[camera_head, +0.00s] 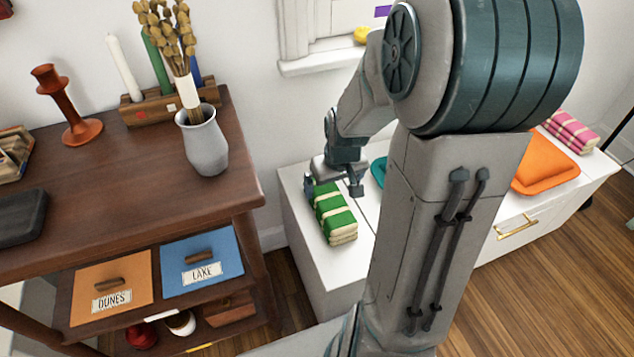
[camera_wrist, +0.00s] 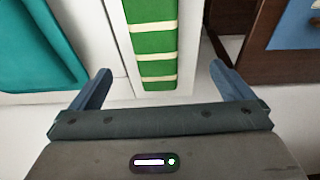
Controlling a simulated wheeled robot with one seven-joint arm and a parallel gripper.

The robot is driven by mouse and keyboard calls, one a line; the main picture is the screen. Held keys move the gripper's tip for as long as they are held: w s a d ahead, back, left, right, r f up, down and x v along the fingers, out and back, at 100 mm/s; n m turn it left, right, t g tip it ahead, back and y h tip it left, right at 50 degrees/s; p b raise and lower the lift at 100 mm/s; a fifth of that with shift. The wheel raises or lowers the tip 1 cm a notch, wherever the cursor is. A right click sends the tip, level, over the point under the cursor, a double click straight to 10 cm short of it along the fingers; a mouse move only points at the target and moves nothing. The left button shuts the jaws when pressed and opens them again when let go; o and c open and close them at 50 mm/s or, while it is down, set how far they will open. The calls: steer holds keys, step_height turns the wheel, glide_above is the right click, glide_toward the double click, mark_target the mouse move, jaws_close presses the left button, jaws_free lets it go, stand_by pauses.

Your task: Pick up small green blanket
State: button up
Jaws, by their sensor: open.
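The small green blanket (camera_head: 335,214) is folded, with cream stripes, and lies on the white cabinet top near its left end. In the wrist view the blanket (camera_wrist: 155,43) shows at the top middle, ahead of and between my fingers. My gripper (camera_head: 333,188) is open and empty, just above the far end of the blanket in the head view. In the wrist view my gripper (camera_wrist: 150,84) has its two fingers wide apart, one on each side of the blanket's line. The gripper's far side is partly hidden in the head view.
A teal tray (camera_wrist: 38,50) lies beside the blanket. An orange tray (camera_head: 545,170) and a folded pink striped blanket (camera_head: 571,131) are farther right on the white cabinet (camera_head: 303,212). A dark wooden table (camera_head: 110,190) with a grey vase (camera_head: 203,142) stands left.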

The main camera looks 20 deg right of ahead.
mark_target(331, 199)
steer(key=shift+w+d+f, duration=0.55)
steer(key=shift+d+f, duration=0.05)
steer(key=shift+f, duration=0.15)
steer(key=b+x, duration=0.4)
steer(key=x, duration=0.4)
steer(key=shift+w+f, duration=0.2)
steer(key=shift+w, duration=0.05)
steer(key=b+x, duration=0.4)
steer(key=x, duration=0.1)
steer(key=shift+w+a+f, duration=0.1)
steer(key=shift+a+f, duration=0.05)
steer(key=shift+a, duration=0.05)
steer(key=c, duration=1.1)
